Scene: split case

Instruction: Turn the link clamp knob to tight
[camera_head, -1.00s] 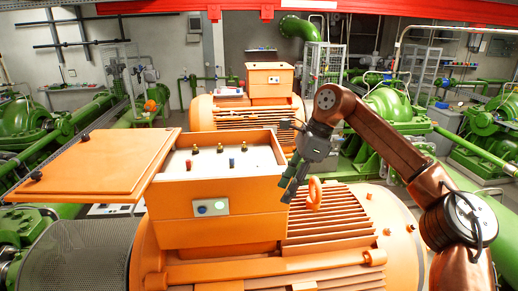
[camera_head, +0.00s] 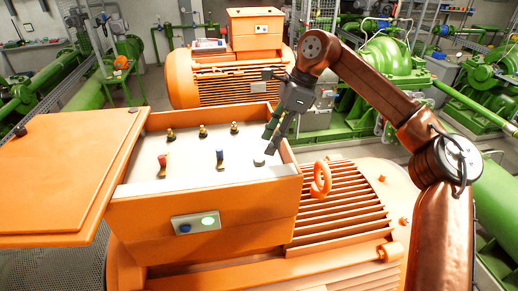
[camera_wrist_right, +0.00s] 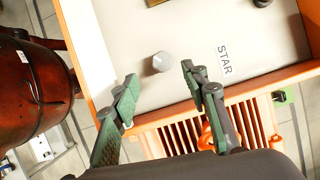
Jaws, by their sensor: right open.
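A small grey knob (camera_head: 259,162) stands near the right front corner of the white panel (camera_head: 190,172) inside the open orange box (camera_head: 215,228). I take it for the link clamp knob. It also shows in the right wrist view as a grey faceted cap (camera_wrist_right: 162,61). My right gripper (camera_head: 272,141) is over the box's right side, near the knob. In the wrist view its open, empty fingers (camera_wrist_right: 160,75) point toward the knob, one to each side and apart from it. My left gripper does not show.
The orange lid (camera_head: 60,180) is open to the left. An orange lifting ring (camera_head: 321,179) and motor fins (camera_head: 345,205) lie right of the box.

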